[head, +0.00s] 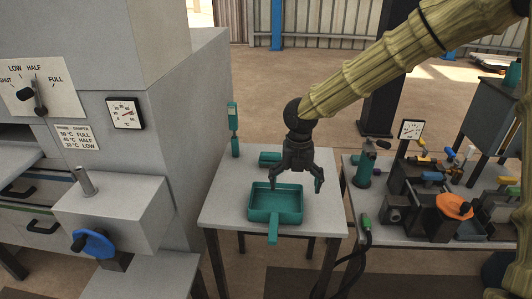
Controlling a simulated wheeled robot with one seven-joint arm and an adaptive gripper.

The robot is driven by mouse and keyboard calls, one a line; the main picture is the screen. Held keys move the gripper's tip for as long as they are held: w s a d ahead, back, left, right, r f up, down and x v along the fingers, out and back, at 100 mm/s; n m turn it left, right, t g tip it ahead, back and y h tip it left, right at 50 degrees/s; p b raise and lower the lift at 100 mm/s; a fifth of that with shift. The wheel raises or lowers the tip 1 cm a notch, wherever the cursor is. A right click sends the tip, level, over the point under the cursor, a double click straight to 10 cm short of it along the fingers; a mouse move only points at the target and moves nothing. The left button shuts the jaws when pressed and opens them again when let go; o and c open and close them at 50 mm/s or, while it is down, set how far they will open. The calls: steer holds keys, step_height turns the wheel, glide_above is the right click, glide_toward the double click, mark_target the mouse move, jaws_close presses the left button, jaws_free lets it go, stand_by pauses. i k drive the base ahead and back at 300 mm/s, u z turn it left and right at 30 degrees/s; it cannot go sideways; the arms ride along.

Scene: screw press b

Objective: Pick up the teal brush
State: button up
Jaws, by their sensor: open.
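A low teal block (268,158) lies toward the back of the small grey table, partly hidden behind my gripper. It may be the brush, but its bristles cannot be made out. A teal dustpan-like tray (290,217) lies in front of it, with its handle toward the table's front edge. A slim teal upright piece (234,145) stands at the table's back left; I cannot tell exactly what it is. My gripper (296,186) is open, pointing down, with its fingers spread above the right rear part of the tray. Nothing shows between the fingers.
The small grey table (222,208) has free room at its left and front right. A grey press with a blue handwheel (93,243) stands at left. A second table at right holds a teal bottle-shaped tool (366,170), an orange wheel (454,206) and several fittings.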

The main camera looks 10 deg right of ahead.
mark_target(265, 158)
steer(key=i, duration=1.1)
